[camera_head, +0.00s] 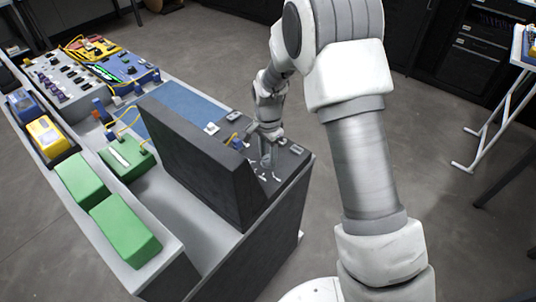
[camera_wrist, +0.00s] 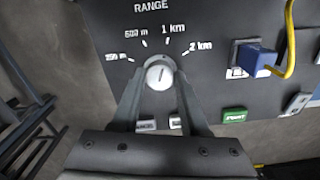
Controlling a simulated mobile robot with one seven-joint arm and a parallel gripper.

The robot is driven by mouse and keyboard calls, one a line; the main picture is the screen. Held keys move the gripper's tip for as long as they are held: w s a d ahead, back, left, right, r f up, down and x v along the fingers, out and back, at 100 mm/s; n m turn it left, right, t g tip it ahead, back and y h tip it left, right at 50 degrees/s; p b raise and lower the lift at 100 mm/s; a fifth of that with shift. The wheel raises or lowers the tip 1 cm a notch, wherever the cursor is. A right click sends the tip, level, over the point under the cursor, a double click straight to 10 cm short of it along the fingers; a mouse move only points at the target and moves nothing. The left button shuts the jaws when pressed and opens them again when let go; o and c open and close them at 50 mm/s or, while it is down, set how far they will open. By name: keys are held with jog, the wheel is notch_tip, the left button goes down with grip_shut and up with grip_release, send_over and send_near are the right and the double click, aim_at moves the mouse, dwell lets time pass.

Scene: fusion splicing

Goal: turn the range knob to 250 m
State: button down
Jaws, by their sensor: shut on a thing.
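The range knob (camera_wrist: 159,76) is a small round white dial on a dark panel, under the word RANGE in the wrist view. Labels fan out above it: 250 m (camera_wrist: 118,57) at the left, then 500 m, 1 km and 2 km. A thin dark mark on the knob points roughly upward, toward the gap between 500 m and 1 km; its exact setting is hard to tell. My gripper (camera_wrist: 160,72) is shut on the knob, one finger on each side. In the head view my gripper (camera_head: 268,160) is at the dark panel, and the knob is hidden there.
A blue plug with a yellow cable (camera_wrist: 258,58) sits in the panel right of the knob. A green PORT button (camera_wrist: 233,115) is below it. In the head view, a dark upright screen (camera_head: 195,165) stands left of my gripper, and green boxes (camera_head: 125,231) lie further left.

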jog(key=shift+n, duration=0.3)
jog(key=n+b, duration=0.1)
jog(key=n, duration=0.1)
jog(key=shift+n, duration=0.4)
jog(key=n, duration=0.4)
jog(key=shift+n+b, duration=0.3)
jog(key=shift+b, duration=0.05)
jog(key=n, duration=0.3)
jog(key=shift+n, duration=0.3)
jog(key=n, duration=0.4)
jog(key=shift+n, duration=0.3)
jog(key=shift+c, duration=2.1)
grip_release()
